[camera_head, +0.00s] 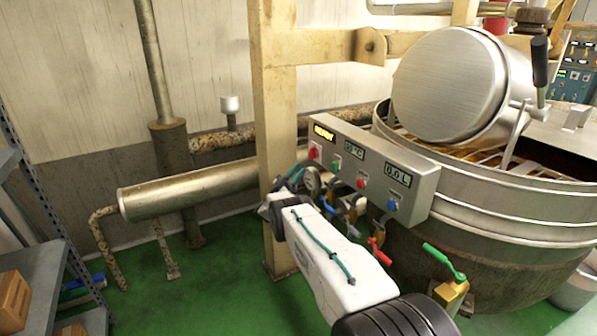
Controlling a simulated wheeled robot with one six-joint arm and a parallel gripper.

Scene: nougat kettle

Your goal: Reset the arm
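My arm (335,262) reaches up and to the left from the bottom of the picture, with a white link, a teal cable and black joints. Its far end is in front of the kettle's control box (375,165), among valves and pipes. I cannot make out the fingers of my gripper there. I cannot tell whether it touches anything or holds anything. The control box has a lit yellow display, a temperature display, a "0.0 L" display and red, green and blue buttons.
The large steel kettle (470,235) stands at right with its round lid part (450,85) tilted up. A red-handled valve (378,252) and a green-handled valve (445,262) are close to my arm. A beige post (278,120) stands behind. A metal shelf (35,275) is at left; green floor lies between.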

